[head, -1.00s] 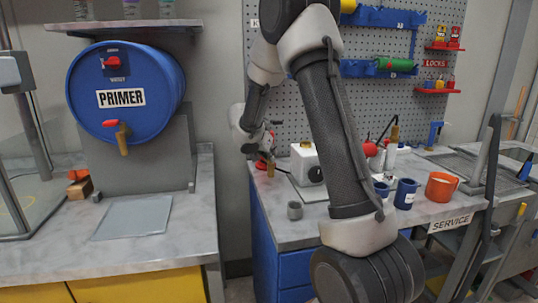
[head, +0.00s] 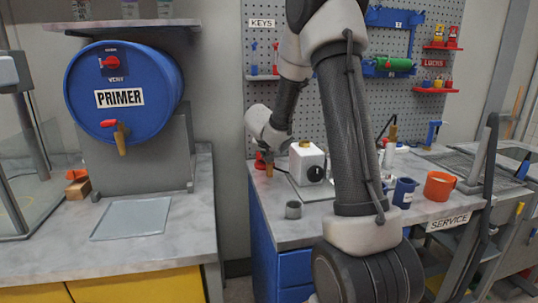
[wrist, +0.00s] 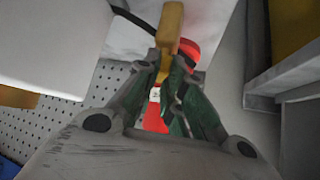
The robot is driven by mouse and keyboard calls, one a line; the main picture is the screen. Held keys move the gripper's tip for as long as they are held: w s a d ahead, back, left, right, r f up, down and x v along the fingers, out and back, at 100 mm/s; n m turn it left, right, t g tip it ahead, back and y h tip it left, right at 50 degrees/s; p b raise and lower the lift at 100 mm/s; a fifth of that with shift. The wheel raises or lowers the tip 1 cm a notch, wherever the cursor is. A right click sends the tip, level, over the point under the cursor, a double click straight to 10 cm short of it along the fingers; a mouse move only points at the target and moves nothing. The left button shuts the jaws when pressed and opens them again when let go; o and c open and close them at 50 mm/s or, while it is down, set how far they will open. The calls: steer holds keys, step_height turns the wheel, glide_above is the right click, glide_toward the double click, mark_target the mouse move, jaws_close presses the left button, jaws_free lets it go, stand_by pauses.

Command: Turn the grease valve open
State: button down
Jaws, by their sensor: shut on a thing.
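The grease valve, with a red part (head: 260,161) and a brass spout (head: 269,170), is at the left end of the service bench, left of a white box (head: 305,160) with a black knob. My gripper (head: 271,156) is at the valve from above, and its fingers are small and partly hidden in the head view. In the wrist view the green-padded fingers of my gripper (wrist: 168,82) close around the valve. A yellow-brass piece (wrist: 170,28) and a red part (wrist: 190,50) show beyond the fingertips. Which way the handle points is hard to tell.
A pegboard (head: 300,100) rises behind.

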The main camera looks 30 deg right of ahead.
steer(key=shift+r, duration=0.1)
steer(key=c, duration=1.5)
jaws_free()
steer(key=shift+s+a+r, duration=0.1)
steer(key=shift+r, duration=0.05)
steer(key=s+a, duration=0.2)
steer(key=s, duration=0.1)
steer(key=s+a, duration=0.5)
steer(key=s, duration=0.2)
steer(key=shift+a+r, duration=0.2)
steer(key=shift+a, duration=0.1)
steer(key=shift+w+a+f, duration=0.1)
